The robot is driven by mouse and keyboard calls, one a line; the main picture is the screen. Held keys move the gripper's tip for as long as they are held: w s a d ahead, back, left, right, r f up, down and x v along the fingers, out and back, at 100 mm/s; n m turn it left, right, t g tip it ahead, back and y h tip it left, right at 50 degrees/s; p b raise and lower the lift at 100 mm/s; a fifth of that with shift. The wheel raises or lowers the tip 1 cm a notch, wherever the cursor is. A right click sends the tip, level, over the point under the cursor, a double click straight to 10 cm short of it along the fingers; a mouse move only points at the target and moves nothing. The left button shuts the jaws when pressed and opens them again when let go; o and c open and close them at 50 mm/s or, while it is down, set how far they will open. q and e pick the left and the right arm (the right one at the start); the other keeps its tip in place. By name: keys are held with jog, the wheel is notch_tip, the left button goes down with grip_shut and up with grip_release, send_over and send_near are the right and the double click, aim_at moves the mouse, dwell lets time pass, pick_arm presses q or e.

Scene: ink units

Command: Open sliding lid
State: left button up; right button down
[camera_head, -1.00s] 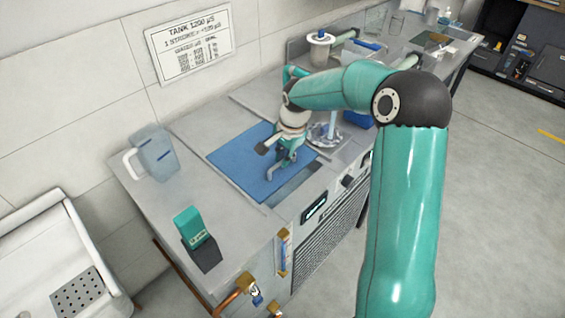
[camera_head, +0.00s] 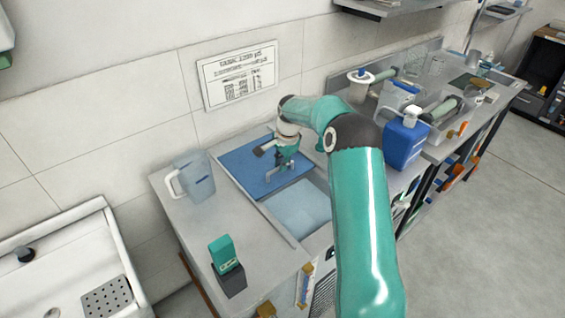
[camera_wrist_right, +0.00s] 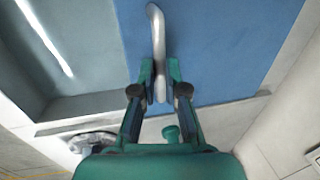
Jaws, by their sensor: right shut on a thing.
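The blue sliding lid (camera_head: 243,160) lies flat on the grey counter, toward the wall side. In front of it an open tank (camera_head: 302,208) shows pale blue inside. My right gripper (camera_head: 284,165) reaches down over the lid and is shut on its handle, mostly hidden in the head view. In the right wrist view the curved metal handle (camera_wrist_right: 157,28) sits between the closed fingers of my right gripper (camera_wrist_right: 160,78), with the lid (camera_wrist_right: 225,45) around it and the opening (camera_wrist_right: 85,60) at left. My left gripper is not in view.
A clear pitcher (camera_head: 196,178) and a teal device on a dark block (camera_head: 225,255) stand on the counter (camera_head: 200,228) to the left. A blue jug (camera_head: 405,143) stands at right. A sign (camera_head: 238,75) hangs on the wall.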

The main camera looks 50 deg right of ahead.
jog(key=shift+d+r, duration=0.1)
jog(key=shift+d, duration=0.05)
jog(key=c, duration=1.2)
grip_release()
jog(key=shift+s, duration=0.1)
notch_tip(320, 180, up, 12)
jog(key=s, duration=0.2)
jog(key=shift+a+f, duration=0.2)
jog(key=shift+a, duration=0.2)
jog(key=shift+s, duration=0.15)
